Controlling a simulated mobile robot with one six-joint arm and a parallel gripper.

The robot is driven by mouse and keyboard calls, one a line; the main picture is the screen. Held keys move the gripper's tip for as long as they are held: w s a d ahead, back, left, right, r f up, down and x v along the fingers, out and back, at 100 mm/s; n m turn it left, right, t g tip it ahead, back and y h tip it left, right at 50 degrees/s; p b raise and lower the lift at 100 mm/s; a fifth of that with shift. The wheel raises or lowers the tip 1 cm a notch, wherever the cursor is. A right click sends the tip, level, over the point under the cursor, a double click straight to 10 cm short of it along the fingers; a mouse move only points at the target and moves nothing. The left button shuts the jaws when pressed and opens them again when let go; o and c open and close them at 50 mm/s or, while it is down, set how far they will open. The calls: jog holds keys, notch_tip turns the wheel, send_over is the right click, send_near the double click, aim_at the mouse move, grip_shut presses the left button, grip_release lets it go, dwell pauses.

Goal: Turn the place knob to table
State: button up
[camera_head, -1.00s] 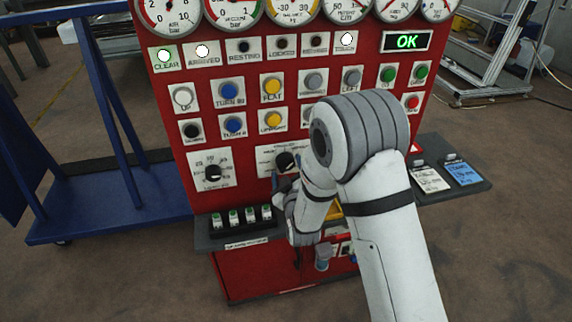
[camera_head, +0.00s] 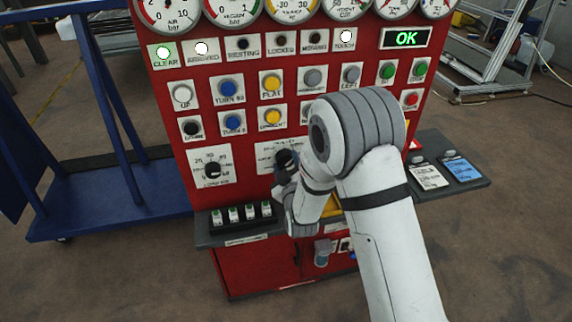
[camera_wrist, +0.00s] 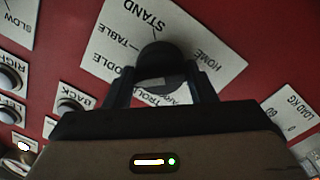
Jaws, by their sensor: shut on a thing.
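The place knob (camera_wrist: 160,62) is a round black knob on a white label plate (camera_wrist: 118,28) on the red panel. In the wrist view the plate carries the words STAND, TABLE, HOME and others partly covered. My gripper (camera_wrist: 160,88) is shut on the knob, one finger on each side. In the head view the knob (camera_head: 287,157) is partly hidden by my gripper (camera_head: 284,177). The knob's pointer is hard to make out, so I cannot tell which word it faces.
The load knob (camera_head: 212,169) is left of the place knob. Rows of buttons (camera_head: 270,83) sit above. A dark shelf (camera_head: 235,232) with several small switches juts out below left. Two cards (camera_head: 460,170) lie on the right shelf.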

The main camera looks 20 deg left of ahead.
jog(key=shift+f+b, duration=0.2)
jog(key=shift+b, duration=0.45)
jog(key=shift+m+b, duration=0.4)
jog(key=shift+b, duration=0.1)
jog(key=m+b, duration=0.2)
jog(key=b, duration=0.3)
jog(key=shift+f+m+b, duration=0.2)
jog(key=shift+m+b, duration=0.15)
jog(key=shift+m, duration=0.05)
jog(key=m+b, duration=0.3)
jog(key=b, duration=0.3)
jog(key=shift+r+m, duration=0.15)
jog(key=shift+m, duration=0.15)
jog(key=shift+r+m+g+b, duration=0.2)
jog(key=shift+m+g+b, duration=0.1)
jog(key=shift+m+b, duration=0.5)
jog(key=shift+r, duration=0.1)
jog(key=o, duration=0.9)
jog(key=shift+o, duration=0.2)
